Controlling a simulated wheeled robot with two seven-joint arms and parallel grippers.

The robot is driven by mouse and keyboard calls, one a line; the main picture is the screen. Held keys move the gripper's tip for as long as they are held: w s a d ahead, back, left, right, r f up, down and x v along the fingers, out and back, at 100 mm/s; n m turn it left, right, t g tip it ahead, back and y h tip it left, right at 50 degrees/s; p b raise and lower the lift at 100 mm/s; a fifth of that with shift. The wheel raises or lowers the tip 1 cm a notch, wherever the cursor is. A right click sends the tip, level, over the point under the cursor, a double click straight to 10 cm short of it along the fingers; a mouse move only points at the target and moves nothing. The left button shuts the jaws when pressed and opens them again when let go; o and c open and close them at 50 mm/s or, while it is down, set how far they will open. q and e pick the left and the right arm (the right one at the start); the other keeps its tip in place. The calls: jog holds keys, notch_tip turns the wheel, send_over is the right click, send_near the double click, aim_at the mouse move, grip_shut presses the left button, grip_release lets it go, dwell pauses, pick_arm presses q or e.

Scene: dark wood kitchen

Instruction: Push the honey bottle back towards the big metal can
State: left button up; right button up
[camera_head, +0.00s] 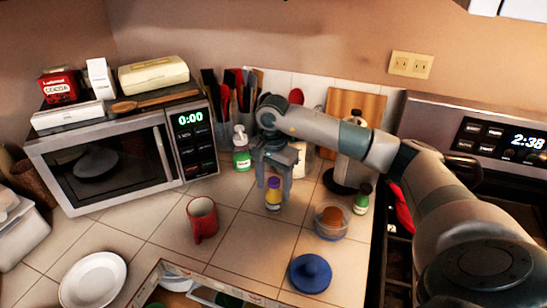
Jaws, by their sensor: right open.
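My left gripper is out of view.
A red mug (202,219) stands left of the bottle. A glass bowl (331,224), a green-capped bottle (362,198) and a blue lid (310,272) are to the right. A soap bottle (241,150) and utensils stand behind. The microwave (120,150) is at left.

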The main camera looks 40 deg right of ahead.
notch_tip(320, 180, up, 12)
jog(key=b, duration=0.3)
dwell(0.6)
